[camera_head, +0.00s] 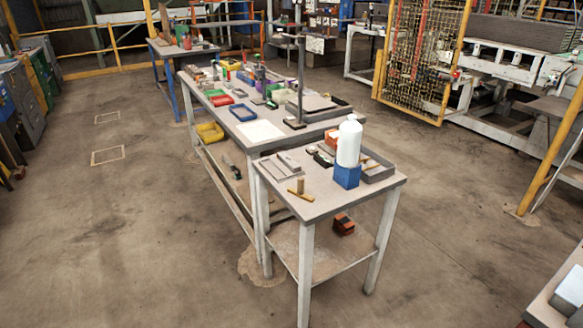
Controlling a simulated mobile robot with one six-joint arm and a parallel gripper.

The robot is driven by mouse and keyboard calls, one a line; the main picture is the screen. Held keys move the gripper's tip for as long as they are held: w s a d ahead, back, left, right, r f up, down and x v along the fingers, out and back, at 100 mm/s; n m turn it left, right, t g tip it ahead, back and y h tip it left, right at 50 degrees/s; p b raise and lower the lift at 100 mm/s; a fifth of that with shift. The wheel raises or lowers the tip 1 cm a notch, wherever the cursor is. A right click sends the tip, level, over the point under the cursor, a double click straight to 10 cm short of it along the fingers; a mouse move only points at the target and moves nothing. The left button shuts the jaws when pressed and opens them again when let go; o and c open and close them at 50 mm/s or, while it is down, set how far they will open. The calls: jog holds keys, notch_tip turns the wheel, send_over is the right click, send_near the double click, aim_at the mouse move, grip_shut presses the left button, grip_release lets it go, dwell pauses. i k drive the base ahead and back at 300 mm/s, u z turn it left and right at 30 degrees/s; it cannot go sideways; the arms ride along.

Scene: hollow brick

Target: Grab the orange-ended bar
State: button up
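No bar with a clearly orange end can be made out at this size. A small yellow-brown bar (301,195) lies near the front left edge of the near table (340,200), with a short tan block (300,185) standing at it. An orange item (331,138) shows partly behind the white bottle, and I cannot tell its shape. A dark red-orange brick-like block (343,224) sits on the table's lower shelf. My gripper is not in view.
A longer bench (225,105) with coloured bins adjoins behind. Floor (130,210) left and right is open.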

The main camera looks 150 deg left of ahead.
aim_at(290, 163)
jog(key=z, duration=0.8)
jog(key=k, duration=0.15)
jog(key=u, duration=2.9)
jog(key=k, duration=0.15)
jog(key=u, duration=1.7)
jog(key=k, duration=0.25)
jog(key=u, duration=1.55)
